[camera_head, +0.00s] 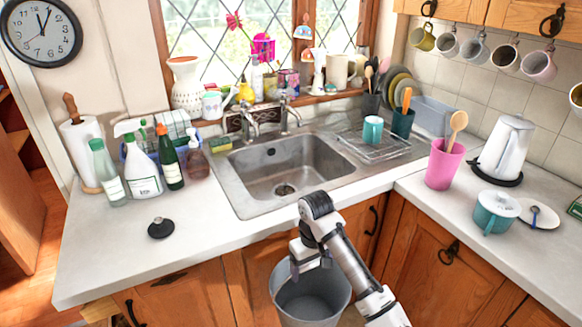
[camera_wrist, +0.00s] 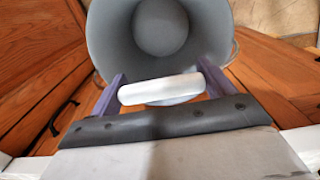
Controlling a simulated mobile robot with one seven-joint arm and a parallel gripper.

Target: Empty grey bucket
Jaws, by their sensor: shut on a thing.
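The grey bucket (camera_head: 312,312) hangs or stands upright in front of the wooden cupboards, below the counter edge; I cannot tell whether it touches the floor. In the wrist view its round mouth (camera_wrist: 205,30) faces the camera, and the visible inside looks bare and grey. My gripper (camera_head: 300,270) is at the bucket's mouth. In the wrist view its purple fingers (camera_wrist: 160,90) are closed on the ends of the bucket's pale handle grip (camera_wrist: 160,89). The metal sink (camera_head: 283,172) is set in the counter above, and its basin looks empty.
Bottles (camera_head: 140,168) stand left of the sink, and a black plug (camera_head: 160,228) lies on the left counter. A drying rack (camera_head: 375,147) is right of the sink. A pink pot (camera_head: 440,167) and teal pot (camera_head: 494,212) stand on the right counter. The counter's front edge (camera_head: 200,262) is near my arm.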

